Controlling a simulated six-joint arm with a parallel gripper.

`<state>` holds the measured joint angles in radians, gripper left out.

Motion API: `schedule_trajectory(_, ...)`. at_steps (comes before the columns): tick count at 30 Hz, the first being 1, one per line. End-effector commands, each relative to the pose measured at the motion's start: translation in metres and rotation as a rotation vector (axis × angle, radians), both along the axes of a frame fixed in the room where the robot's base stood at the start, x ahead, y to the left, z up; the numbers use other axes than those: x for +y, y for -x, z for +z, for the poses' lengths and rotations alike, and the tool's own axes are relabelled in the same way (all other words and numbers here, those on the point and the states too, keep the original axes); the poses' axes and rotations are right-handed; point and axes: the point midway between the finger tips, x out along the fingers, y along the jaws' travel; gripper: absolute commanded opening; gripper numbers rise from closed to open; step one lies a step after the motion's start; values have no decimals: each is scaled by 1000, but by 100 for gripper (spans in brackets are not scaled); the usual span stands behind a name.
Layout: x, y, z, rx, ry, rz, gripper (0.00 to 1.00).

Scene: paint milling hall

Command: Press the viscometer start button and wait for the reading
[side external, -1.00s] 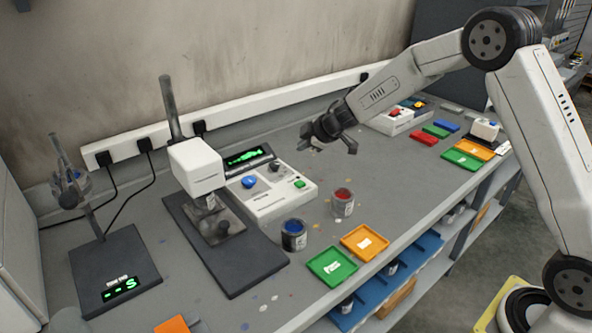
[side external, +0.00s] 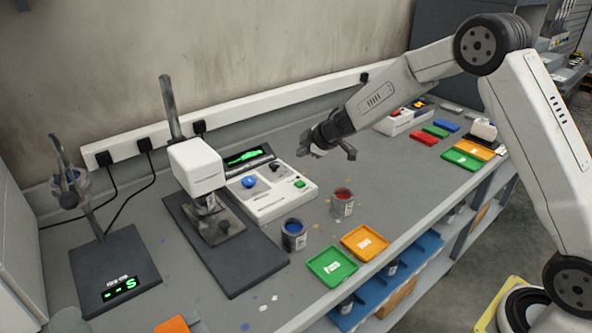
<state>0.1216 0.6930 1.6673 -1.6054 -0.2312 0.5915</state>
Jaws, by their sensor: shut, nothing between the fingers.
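A white control box (side external: 272,196) stands on the grey bench behind the two paint cans. It has a green button (side external: 299,183) at its right end, a blue knob (side external: 249,182) and a dark knob. A dark display (side external: 248,158) with green characters, too small to read, sits at its back. Left of it, a white head (side external: 196,167) on a post stands over a dark base plate (side external: 250,265). My gripper (side external: 322,151) is shut and empty, above the bench behind and to the right of the green button, apart from it.
A blue paint can (side external: 294,235) and a red one (side external: 342,203) stand in front of the box. Green (side external: 332,266) and orange (side external: 364,243) trays lie near the front edge. A cup stand with a green-lit display (side external: 119,289) is at the left. More trays and blocks lie at the right.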

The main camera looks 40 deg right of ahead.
Motion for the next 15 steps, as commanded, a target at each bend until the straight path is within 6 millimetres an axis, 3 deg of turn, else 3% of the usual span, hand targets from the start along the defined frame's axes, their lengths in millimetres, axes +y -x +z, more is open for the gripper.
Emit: schedule_trajectory(15, 0, 0, -37, 2, 0, -1, 0)
